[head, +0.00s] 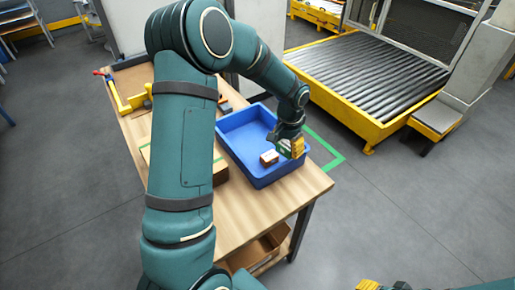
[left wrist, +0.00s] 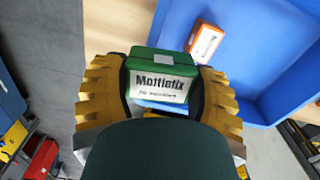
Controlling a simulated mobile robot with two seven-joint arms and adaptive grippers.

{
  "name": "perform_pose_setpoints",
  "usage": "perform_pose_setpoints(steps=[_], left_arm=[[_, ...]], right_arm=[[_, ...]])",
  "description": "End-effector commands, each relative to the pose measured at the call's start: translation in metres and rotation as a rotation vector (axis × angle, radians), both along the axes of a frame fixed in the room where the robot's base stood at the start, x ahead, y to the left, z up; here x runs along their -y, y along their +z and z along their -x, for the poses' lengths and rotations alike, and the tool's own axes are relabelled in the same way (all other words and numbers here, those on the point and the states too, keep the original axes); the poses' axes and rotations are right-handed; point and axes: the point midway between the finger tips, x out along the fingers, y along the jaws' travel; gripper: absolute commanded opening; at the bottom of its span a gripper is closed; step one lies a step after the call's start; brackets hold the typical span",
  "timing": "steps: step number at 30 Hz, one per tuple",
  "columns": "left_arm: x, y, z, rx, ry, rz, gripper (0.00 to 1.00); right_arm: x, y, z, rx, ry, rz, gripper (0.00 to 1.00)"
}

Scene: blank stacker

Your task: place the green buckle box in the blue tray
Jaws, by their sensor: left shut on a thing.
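The green buckle box (left wrist: 160,75) has a white label and sits between the yellow fingers of my left gripper (left wrist: 158,98) in the left wrist view. The gripper is shut on it. In the head view my left gripper (head: 291,148) is over the front right part of the blue tray (head: 238,134), with a bit of the green box (head: 283,149) showing. The tray's floor and walls also show in the left wrist view (left wrist: 262,65). The gap between box and tray floor is hard to judge. A yellow piece of my right gripper (head: 368,285) shows at the bottom edge.
A small orange-brown box (head: 269,158) lies in the tray beside the held box; it also shows in the left wrist view (left wrist: 205,41). The wooden table (head: 245,215) carries a yellow clamp-like tool (head: 130,100) and a cardboard box (head: 220,172). A roller conveyor (head: 370,80) stands behind.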

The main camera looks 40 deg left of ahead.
Motion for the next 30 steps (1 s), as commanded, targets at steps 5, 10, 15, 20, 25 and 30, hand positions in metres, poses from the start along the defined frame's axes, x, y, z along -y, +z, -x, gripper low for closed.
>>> perform_pose_setpoints(steps=[5, 10, 15, 20, 25, 30], left_arm=[[-0.096, -0.004, -0.014, 0.001, -0.068, -0.002, 0.20], [-0.152, -0.006, -0.013, 0.003, -0.125, -0.003, 0.20], [-0.171, -0.010, -0.011, 0.003, -0.153, -0.003, 0.20], [-0.172, -0.031, -0.010, 0.001, -0.157, -0.002, 0.20], [-0.172, -0.061, -0.010, 0.002, -0.156, -0.003, 0.20], [-0.172, -0.076, -0.010, 0.003, -0.155, -0.004, 0.20]], right_arm=[[0.000, 0.004, -0.001, 0.002, -0.002, 0.000, 0.47], [0.000, 0.006, -0.002, 0.004, -0.004, 0.001, 0.47], [0.000, 0.006, -0.002, 0.005, -0.004, 0.001, 0.47], [0.000, 0.003, -0.001, 0.003, -0.002, 0.000, 0.47], [0.000, 0.000, 0.000, 0.001, 0.000, 0.000, 0.47], [0.000, -0.001, 0.000, -0.001, 0.000, 0.000, 0.47]])
